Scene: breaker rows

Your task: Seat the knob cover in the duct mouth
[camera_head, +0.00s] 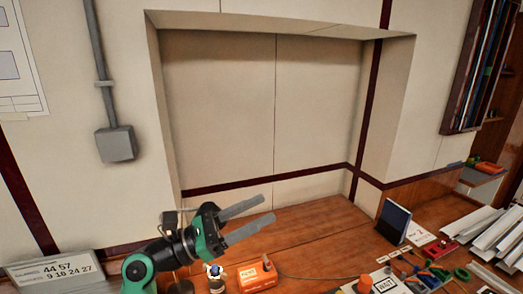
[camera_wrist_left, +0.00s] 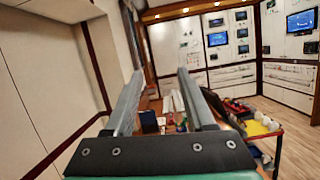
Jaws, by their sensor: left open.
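My left gripper (camera_head: 268,209) is open and empty, raised above the wooden bench in front of a wall recess, its fingers pointing right. Its two grey fingers stand apart in the left wrist view (camera_wrist_left: 160,75), with nothing between them. I cannot pick out the knob cover for sure. A small round orange piece (camera_head: 364,284) at the bottom edge, beside a white card, may be it. I cannot identify a duct mouth in either view. My right gripper is not in view.
An orange box (camera_head: 257,274) with a white label and a small white-and-dark item (camera_head: 215,272) stand below my left gripper. A dark upright screen (camera_head: 393,221), tools and white strips (camera_head: 485,226) crowd the right. The bench (camera_head: 320,228) inside the recess is clear.

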